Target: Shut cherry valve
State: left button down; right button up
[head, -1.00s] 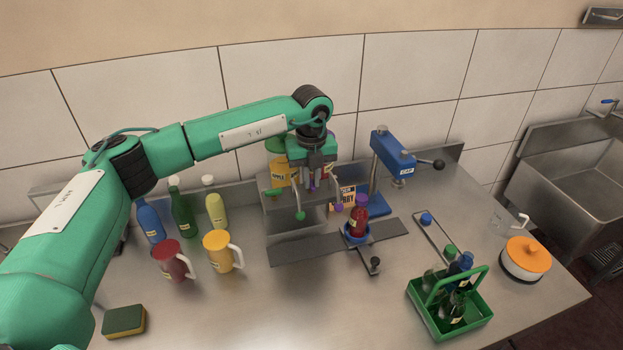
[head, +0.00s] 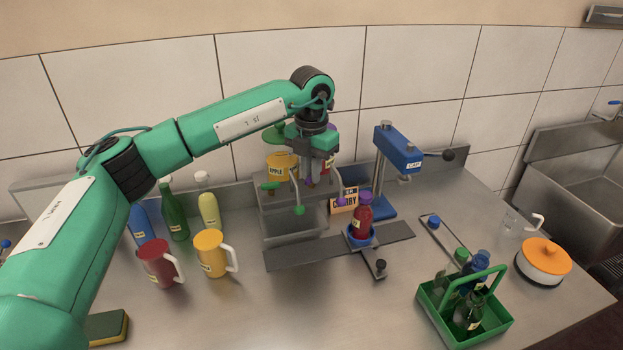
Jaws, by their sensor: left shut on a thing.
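My left gripper (head: 311,181) is at the dispenser, pointing down, with its fingers shut at the cherry valve, whose handle is mostly hidden by the fingers. The dark pink cherry tank (head: 329,165) shows partly behind the gripper. A spout with a purple tip (head: 342,202) hangs in front of the orange CHERRY sign (head: 350,199). My right gripper is not in view.
A blue capping press (head: 397,150) stands right. A green bottle crate (head: 437,308), a red mug (head: 155,263) and a yellow mug (head: 211,255) stand in front.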

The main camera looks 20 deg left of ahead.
pick_arm(q)
jog(key=m+b, duration=0.1)
jog(key=m, duration=0.1)
jog(key=shift+f+m, duration=0.1)
jog(key=shift+m, duration=0.3)
jog(key=m+b, duration=0.1)
jog(key=m, duration=0.2)
jog(key=shift+m+b, duration=0.3)
jog(key=shift+b, duration=0.1)
jog(key=shift+m, duration=0.7)
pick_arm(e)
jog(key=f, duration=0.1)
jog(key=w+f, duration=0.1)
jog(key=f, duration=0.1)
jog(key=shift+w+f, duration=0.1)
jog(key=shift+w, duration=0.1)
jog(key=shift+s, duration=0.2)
pick_arm(q)
jog(key=c, duration=1.5)
grip_release()
jog(key=shift+o, duration=0.2)
